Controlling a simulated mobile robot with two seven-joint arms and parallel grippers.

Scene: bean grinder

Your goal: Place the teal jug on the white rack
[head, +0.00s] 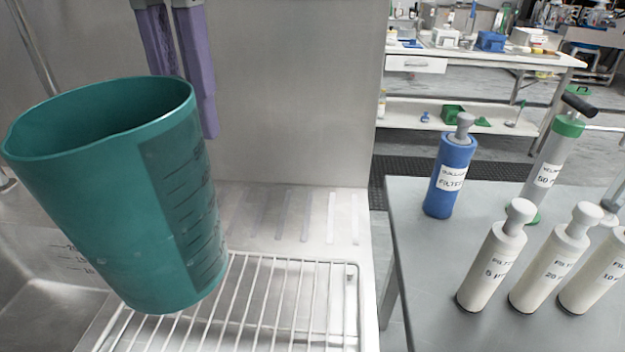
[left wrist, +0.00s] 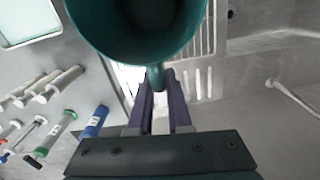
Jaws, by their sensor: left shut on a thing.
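The teal jug (head: 110,200) is large at the left of the head view, tilted with its open mouth up. It hangs over the sink edge and the left part of the white rack (head: 300,260), and seems to be above the wires. My left gripper (head: 187,85) has purple fingers that come down behind the jug's rim. In the left wrist view the fingers (left wrist: 159,82) are shut on the jug's handle, and the jug (left wrist: 135,35) fills the top middle. The jug hides the rack's left part. My right gripper is not in view.
A sink basin (head: 40,300) lies at the lower left, beside a grooved drainboard (head: 285,195) and a steel back wall (head: 290,90). A grey table (head: 410,250) at the right holds a blue filter bottle (head: 450,180) and several white filter bottles (head: 492,265). The rack's visible right part is empty.

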